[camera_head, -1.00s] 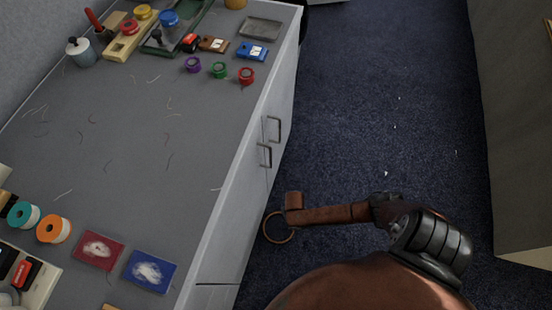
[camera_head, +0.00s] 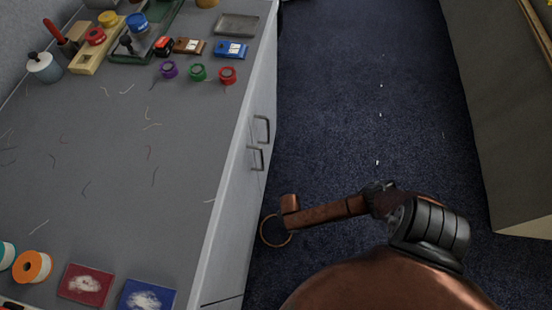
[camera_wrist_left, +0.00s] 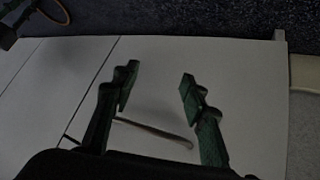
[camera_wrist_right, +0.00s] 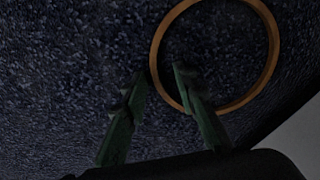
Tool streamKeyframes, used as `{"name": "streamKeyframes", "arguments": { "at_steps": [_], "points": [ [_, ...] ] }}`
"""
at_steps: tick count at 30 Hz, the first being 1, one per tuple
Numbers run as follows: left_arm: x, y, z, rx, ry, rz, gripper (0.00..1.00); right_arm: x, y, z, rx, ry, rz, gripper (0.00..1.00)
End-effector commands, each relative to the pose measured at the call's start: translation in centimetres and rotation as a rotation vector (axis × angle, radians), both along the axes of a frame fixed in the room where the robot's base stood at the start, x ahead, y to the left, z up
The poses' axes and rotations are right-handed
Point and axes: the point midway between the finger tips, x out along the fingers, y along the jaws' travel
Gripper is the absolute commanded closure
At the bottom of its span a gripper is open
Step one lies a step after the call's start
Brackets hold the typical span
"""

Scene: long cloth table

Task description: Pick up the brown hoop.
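The brown hoop (camera_head: 262,231) hangs in the air beside the cabinet front, below the end of my right arm in the head view. In the right wrist view the hoop (camera_wrist_right: 274,50) is a thin ring seen nearly face-on. Its rim runs between the fingertips of my right gripper (camera_wrist_right: 159,75), which are drawn fairly close, and passes behind one finger; the exact contact is dark. The hoop (camera_wrist_left: 66,15) also shows at the top left of the left wrist view. My left gripper (camera_wrist_left: 158,88) is open and empty before the white cabinet front, outside the head view.
The long grey table (camera_head: 120,180) carries spools, tins, cards and scattered threads. Its white front has door handles (camera_head: 255,159); one handle (camera_wrist_left: 152,131) shows behind my left fingers. Dark carpet (camera_head: 350,120) lies clear to the right, before another cabinet (camera_head: 500,110).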

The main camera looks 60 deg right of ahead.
Motion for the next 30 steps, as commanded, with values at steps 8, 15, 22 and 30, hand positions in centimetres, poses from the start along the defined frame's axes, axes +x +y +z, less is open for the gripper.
{"name": "streamKeyframes", "arguments": {
  "at_steps": [8,15,22,30],
  "points": [
    [0.04,-0.04,0.05,-0.001,-0.001,0.001,0.6,-0.03,0.0,-0.15,0.0,0.0,0.0,0.85],
    [0.05,-0.04,0.05,-0.001,-0.001,0.001,0.6,-0.02,0.0,-0.14,0.0,0.0,0.0,1.0],
    [0.06,-0.03,0.05,-0.001,-0.001,0.001,0.6,0.0,-0.01,-0.14,0.0,0.0,0.0,1.0],
    [0.02,-0.01,-0.04,-0.001,0.0,0.001,0.6,0.01,-0.08,0.15,-0.001,0.0,0.001,1.0]
  ]
}}
